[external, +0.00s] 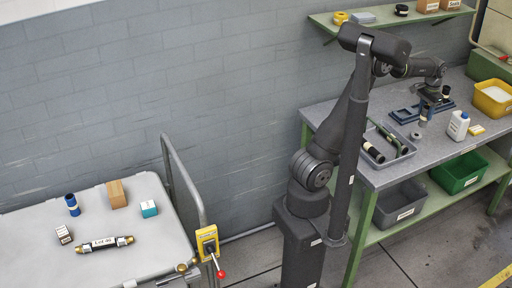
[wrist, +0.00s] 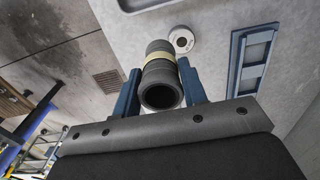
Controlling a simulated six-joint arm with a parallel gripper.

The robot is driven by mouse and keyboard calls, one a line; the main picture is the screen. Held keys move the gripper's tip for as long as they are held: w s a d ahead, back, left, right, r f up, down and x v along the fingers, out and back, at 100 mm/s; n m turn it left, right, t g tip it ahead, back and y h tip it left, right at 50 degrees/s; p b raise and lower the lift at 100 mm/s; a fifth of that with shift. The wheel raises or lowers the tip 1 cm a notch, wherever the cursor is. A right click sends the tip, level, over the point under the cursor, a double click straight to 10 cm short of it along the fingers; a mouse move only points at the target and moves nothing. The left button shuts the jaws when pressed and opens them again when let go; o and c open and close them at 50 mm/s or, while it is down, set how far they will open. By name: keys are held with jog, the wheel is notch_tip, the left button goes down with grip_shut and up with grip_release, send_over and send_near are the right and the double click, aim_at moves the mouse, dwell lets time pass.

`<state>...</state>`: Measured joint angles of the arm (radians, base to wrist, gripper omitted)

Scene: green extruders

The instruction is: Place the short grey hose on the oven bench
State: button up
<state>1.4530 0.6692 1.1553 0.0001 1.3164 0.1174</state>
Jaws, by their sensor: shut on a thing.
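My gripper (external: 431,98) is over the grey-topped green bench (external: 345,117) on the right. Its blue fingers (wrist: 160,92) are shut on a short dark grey hose (wrist: 161,68) with a cream band. In the wrist view the hose's open end faces the camera. In the external view the hose (external: 424,114) hangs roughly upright below the gripper, close to the blue tray. I cannot tell whether its lower end touches the bench top. Which surface is the oven bench is not marked.
A small round grey piece (external: 416,135) stands close by. Around it are a blue tray (external: 404,115), a grey tray (external: 403,158) with dark parts, a white bottle (external: 458,126) and a yellow bin (external: 493,102). A cart (external: 150,252) with several parts stands at left.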

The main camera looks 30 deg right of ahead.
jog(key=shift+w+d+f, duration=0.45)
jog(key=shift+w+f, duration=1.35)
jog(key=shift+w+d+f, duration=0.45)
jog(key=shift+w+f, duration=1.35)
jog(key=shift+w, duration=0.05)
jog(key=shift+w+d+f, duration=0.45)
jog(key=shift+w+f, duration=1.35)
jog(key=shift+f, duration=0.1)
jog(key=o, duration=1)
jog(key=shift+o, duration=0.2)
notch_tip(320, 180, up, 12)
